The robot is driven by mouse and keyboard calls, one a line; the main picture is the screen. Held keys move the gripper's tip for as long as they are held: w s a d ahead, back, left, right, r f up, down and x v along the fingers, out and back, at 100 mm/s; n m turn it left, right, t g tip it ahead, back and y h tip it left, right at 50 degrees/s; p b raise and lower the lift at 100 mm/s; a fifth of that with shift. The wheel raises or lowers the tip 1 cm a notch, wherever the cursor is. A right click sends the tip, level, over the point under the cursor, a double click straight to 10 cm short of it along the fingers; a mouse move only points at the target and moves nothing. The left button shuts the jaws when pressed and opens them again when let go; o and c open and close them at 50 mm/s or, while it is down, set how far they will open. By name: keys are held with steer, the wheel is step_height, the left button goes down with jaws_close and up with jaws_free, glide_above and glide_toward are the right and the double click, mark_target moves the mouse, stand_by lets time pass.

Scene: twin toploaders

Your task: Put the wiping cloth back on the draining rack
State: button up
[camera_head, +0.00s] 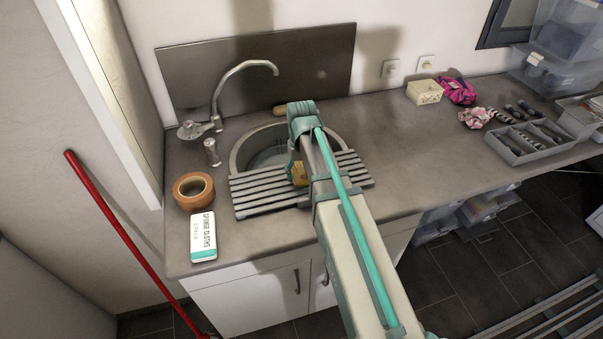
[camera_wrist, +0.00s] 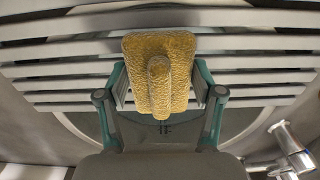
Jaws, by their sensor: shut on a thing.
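The wiping cloth is a yellow, rough-textured rounded pad with a raised ridge in its middle. In the wrist view the cloth (camera_wrist: 182,60) sits between the fingers of my gripper (camera_wrist: 160,88), which is shut on it. In the head view the cloth (camera_head: 298,174) shows as a small yellow patch beside my arm, over the rack. The draining rack (camera_head: 250,194) is a set of pale slats across the front of the sink; its slats (camera_wrist: 55,70) also show behind the cloth in the wrist view. I cannot tell whether the cloth touches the slats. My arm hides most of my gripper in the head view.
The sink basin (camera_head: 262,150) lies behind the rack, with a tall faucet (camera_head: 218,92) at its left. A brown tape roll (camera_head: 193,190) and a sponge cloths pack (camera_head: 203,237) are left of the rack. The counter to the right is clear until a grey tray (camera_head: 520,150).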

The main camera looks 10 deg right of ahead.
mark_target(302, 169)
steer(key=shift+f, duration=0.6)
steer(key=shift+f, duration=0.2)
steer(key=o, duration=1.2)
step_height(302, 169, up, 12)
steer(key=b, duration=0.2)
steer(key=shift+r+b, duration=0.25)
steer(key=shift+b, duration=0.1)
